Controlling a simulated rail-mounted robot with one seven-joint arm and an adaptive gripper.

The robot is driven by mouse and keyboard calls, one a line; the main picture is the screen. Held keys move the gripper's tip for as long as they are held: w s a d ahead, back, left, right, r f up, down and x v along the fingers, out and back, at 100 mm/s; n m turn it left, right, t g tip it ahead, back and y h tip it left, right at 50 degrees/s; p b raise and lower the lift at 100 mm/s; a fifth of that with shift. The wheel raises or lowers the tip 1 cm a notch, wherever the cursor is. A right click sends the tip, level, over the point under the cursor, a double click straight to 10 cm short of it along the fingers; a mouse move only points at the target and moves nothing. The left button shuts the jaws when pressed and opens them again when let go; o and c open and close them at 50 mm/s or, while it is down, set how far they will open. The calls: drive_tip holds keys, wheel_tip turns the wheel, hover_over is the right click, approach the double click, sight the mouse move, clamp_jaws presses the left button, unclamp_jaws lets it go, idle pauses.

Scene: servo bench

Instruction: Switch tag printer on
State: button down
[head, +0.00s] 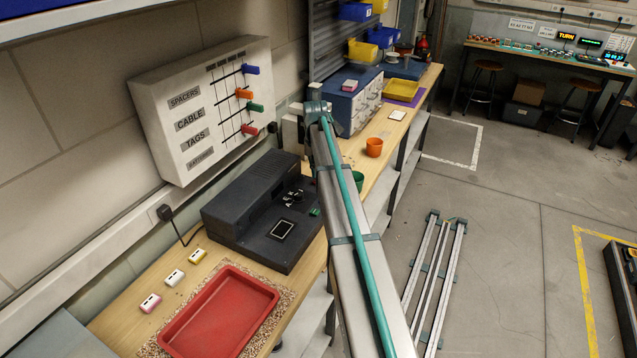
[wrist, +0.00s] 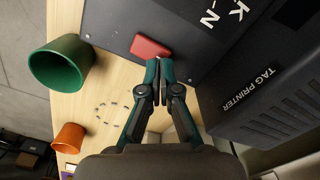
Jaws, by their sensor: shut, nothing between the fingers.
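A red block-like piece (wrist: 151,47) sits at the edge of the dark panel there. My gripper (wrist: 165,64) is shut and empty, its tips just beside the red piece; I cannot tell if they touch.
A green cup (wrist: 62,65) and an orange cup (wrist: 69,138) stand beside the printer. A red tray (head: 222,312) and several small labelled blocks lie in front of it. A wall panel (head: 200,110) with coloured pegs hangs above. Some bench wood by the cups is bare.

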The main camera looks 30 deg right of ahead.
drive_tip(key=shift+f+b, duration=0.4)
drive_tip(key=shift+f, duration=0.8)
idle(0.6)
drive_tip(key=shift+r, duration=0.1)
drive_tip(key=shift+r+p, duration=1.85)
drive_tip(key=shift+r, duration=1.55)
